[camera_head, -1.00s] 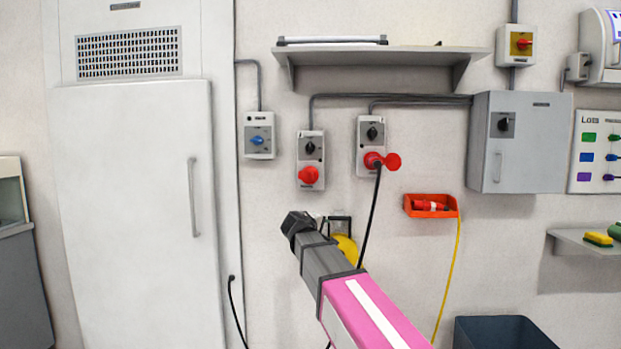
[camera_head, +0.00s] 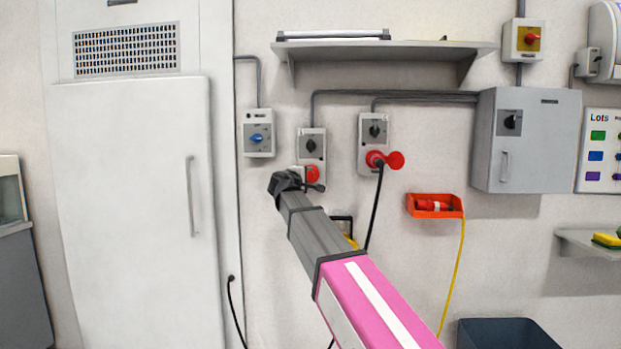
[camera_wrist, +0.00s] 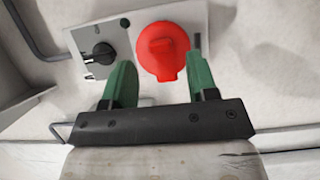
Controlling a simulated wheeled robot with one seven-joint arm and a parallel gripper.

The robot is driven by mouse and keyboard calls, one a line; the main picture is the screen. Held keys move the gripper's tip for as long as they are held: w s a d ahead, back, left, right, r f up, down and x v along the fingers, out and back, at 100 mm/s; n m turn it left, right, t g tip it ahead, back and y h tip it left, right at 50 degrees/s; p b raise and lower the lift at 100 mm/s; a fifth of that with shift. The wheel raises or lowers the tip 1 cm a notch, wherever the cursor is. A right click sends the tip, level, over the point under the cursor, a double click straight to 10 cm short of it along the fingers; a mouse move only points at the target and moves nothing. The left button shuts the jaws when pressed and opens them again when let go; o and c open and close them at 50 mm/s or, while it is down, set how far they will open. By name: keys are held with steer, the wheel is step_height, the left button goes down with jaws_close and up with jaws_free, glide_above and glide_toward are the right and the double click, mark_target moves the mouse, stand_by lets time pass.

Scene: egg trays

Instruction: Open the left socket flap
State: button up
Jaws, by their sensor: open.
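The left socket box (camera_head: 312,146) is on the wall, with a black rotary switch above a round red flap (camera_head: 312,174). The flap is shut and partly hidden by my gripper (camera_head: 298,180) in the head view. In the wrist view the red flap (camera_wrist: 163,50) faces the camera, with a raised tab in its middle. My gripper (camera_wrist: 160,85) is open, its green fingers apart. The right finger is near the flap's lower right edge and the left finger is beside the switch. I cannot tell whether either finger touches.
The right socket box (camera_head: 374,130) has its red flap (camera_head: 394,160) open and a black cable plugged in. A shelf (camera_head: 385,47) is above. A blue-knob switch box (camera_head: 258,133) is to the left. An orange tray (camera_head: 434,206) hangs to the right.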

mark_target(311, 176)
steer(key=shift+x, duration=1.7)
jaws_close()
steer(key=shift+s, duration=0.1)
